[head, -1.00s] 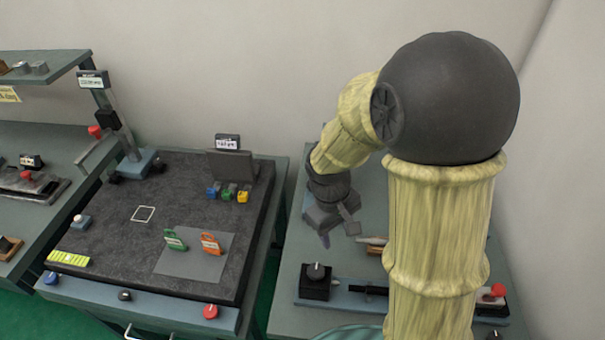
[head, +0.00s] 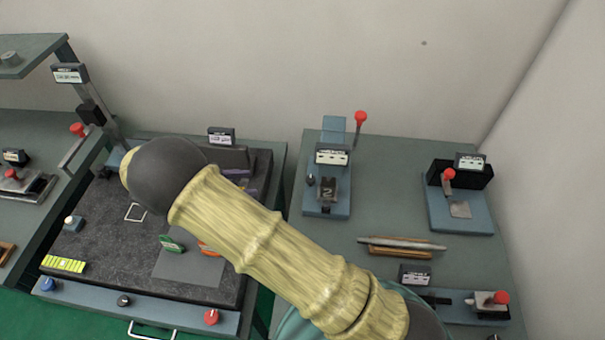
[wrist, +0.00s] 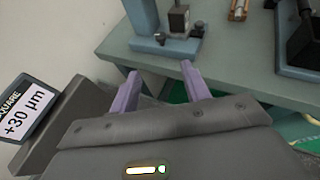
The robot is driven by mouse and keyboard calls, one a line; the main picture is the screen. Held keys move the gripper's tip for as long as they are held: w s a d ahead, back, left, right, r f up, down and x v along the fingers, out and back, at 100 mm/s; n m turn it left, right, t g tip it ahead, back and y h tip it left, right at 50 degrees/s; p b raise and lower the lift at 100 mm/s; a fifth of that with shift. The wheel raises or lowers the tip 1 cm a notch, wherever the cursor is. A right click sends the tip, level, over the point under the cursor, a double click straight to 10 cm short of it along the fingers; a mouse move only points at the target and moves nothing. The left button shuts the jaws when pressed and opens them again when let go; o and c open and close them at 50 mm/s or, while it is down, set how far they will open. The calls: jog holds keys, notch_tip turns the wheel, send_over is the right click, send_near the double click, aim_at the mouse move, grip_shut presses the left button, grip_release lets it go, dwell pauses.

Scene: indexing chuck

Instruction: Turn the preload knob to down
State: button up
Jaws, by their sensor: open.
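My gripper (wrist: 160,68) is open and empty, its two purple fingers apart in the wrist view. In the head view its fingertips (head: 245,181) show beyond my arm, over the right rear of the dark plate. A blue fixture (head: 327,204) on the right bench carries a block marked 2 (head: 327,189), a small dark knob (head: 310,180) and a red-topped lever (head: 360,118). The small knob also shows in the wrist view (wrist: 160,38), beyond the fingers and apart from them. No label reading preload is legible, so I cannot tell for sure which knob it is.
The dark plate (head: 100,225) has blue, black and red knobs (head: 211,317) along its front. A rod (head: 400,243) lies on the right bench, near a red-knobbed slide (head: 490,298) and another fixture (head: 460,215). A +30 µm display (wrist: 22,112) is close at left in the wrist view.

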aim_at(308, 179)
jog(key=shift+d, duration=0.1)
jog(key=p+x, duration=0.4)
jog(key=x, duration=1.2)
jog(key=shift+d, duration=0.15)
jog(key=shift+w+d+f+p, duration=0.15)
jog(key=shift+d+f+p, duration=0.15)
jog(key=shift+d, duration=0.15)
jog(key=shift+c, duration=0.2)
jog(key=c, duration=0.9)
jog(key=shift+w+f+m+g+b, duration=0.1)
jog(key=shift+w+m+g+b, duration=0.05)
jog(key=shift+m+g+b, duration=0.3)
jog(key=shift+a+m+g, duration=0.1)
jog(key=shift+m+g, duration=0.25)
jog(key=shift+g, duration=0.1)
